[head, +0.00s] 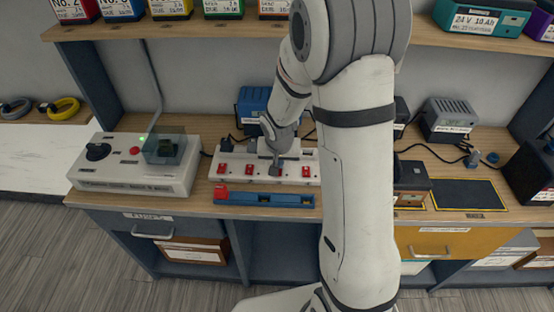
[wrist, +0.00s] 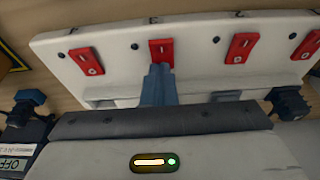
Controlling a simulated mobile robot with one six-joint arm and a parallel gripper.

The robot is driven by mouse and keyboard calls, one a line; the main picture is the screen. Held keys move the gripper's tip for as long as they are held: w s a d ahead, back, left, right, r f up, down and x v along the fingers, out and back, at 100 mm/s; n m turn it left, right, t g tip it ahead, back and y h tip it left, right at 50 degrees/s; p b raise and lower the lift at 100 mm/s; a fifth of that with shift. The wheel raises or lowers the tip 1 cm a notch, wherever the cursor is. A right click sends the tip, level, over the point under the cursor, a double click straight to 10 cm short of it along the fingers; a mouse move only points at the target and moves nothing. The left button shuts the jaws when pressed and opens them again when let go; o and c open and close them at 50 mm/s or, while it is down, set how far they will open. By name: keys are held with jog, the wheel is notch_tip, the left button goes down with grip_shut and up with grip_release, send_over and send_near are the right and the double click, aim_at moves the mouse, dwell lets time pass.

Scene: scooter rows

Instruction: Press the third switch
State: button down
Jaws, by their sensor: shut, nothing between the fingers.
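A white switch strip (head: 235,158) lies on the workbench with several red rocker switches in a row. In the head view the first (head: 222,169), second (head: 250,169) and fourth (head: 305,172) from the left show clearly. My gripper (head: 278,167) points down at the third, largely covering it there. In the wrist view the fingers (wrist: 158,80) are shut and empty, their tips at the near edge of a red switch (wrist: 161,50) marked "I". One switch (wrist: 82,62) is left of it, two others right. I cannot tell whether the tips touch it.
A blue and red bar (head: 265,198) lies in front of the strip. A grey control box (head: 130,180) with a clear cover stands left. Blue and dark adapters stand behind and right. A black mat (head: 470,194) lies at right; a shelf with boxes hangs above.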

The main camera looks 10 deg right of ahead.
jog(key=shift+s+f, duration=0.2)
jog(key=shift+f, duration=0.05)
jog(key=shift+s+a+f+b, duration=0.1)
jog(key=shift+s+f+b, duration=0.1)
jog(key=shift+s+b, duration=0.25)
jog(key=shift+s+a+r, duration=0.1)
jog(key=shift+s+a, duration=0.1)
jog(key=shift+s, duration=0.2)
jog(key=shift+r, duration=0.1)
jog(key=shift+r, duration=0.3)
jog(key=p+v, duration=0.2)
jog(key=v, duration=1.1)
jog(key=shift+r, duration=0.3)
jog(key=shift+w, duration=0.1)
